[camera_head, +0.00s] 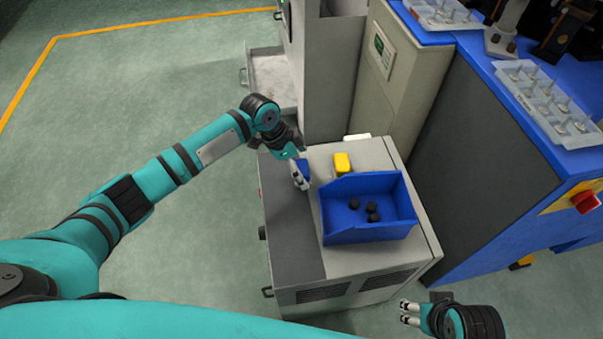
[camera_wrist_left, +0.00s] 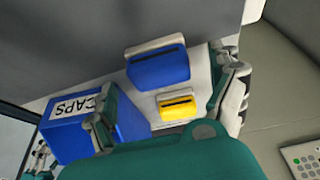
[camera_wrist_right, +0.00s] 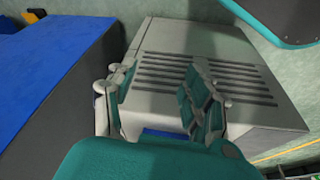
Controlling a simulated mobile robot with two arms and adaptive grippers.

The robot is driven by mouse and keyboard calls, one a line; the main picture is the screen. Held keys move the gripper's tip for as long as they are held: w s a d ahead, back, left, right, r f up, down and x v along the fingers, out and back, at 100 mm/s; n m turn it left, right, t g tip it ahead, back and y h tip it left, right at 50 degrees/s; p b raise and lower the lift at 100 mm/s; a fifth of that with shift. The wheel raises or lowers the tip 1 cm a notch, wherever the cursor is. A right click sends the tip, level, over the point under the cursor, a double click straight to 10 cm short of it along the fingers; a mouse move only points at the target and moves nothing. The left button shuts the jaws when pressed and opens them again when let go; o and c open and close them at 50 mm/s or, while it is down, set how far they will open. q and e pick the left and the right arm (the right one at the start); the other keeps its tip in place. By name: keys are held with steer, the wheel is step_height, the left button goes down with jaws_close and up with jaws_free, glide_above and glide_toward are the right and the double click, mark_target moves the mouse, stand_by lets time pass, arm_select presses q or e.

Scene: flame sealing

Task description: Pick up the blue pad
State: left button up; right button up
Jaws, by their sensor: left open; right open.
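The blue pad (camera_head: 304,167) sits at the back of the grey cabinet's top and is partly hidden by my left gripper in the head view. In the left wrist view the blue pad (camera_wrist_left: 160,70) shows as a blue block with a dark slot and a pale top part. My left gripper (camera_head: 299,182) is just above and beside it. In the left wrist view its fingers (camera_wrist_left: 168,108) are wide apart with nothing between them gripped. My right gripper (camera_head: 409,312) is open and empty, low beside the cabinet's right front. Its spread fingers (camera_wrist_right: 160,105) show in its wrist view.
A yellow pad (camera_head: 343,163) stands right of the blue pad. The blue bin (camera_head: 365,234) marked CAPS holds several dark caps just in front. A blue-topped machine (camera_head: 480,110) with clear trays stands right. Open floor (camera_head: 180,80) lies left.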

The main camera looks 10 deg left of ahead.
mark_target(301, 167)
arm_select(q)
steer(key=shift+w+d+f, duration=0.1)
steer(key=shift+d+f, duration=0.1)
steer(key=shift+f, duration=0.4)
steer(key=c, duration=1.3)
arm_select(e)
steer(key=shift+s+r, duration=0.2)
steer(key=shift+r, duration=0.45)
arm_select(q)
steer(key=shift+r, duration=0.1)
steer(key=shift+r, duration=0.15)
step_height(301, 167, up, 10)
steer(key=p, duration=0.2)
steer(key=shift+f+p, duration=0.2)
steer(key=shift+p, duration=0.1)
arm_select(e)
steer(key=s+x, duration=0.1)
steer(key=x, duration=0.8)
steer(key=shift+s+f, duration=0.2)
steer(key=shift+f, duration=0.15)
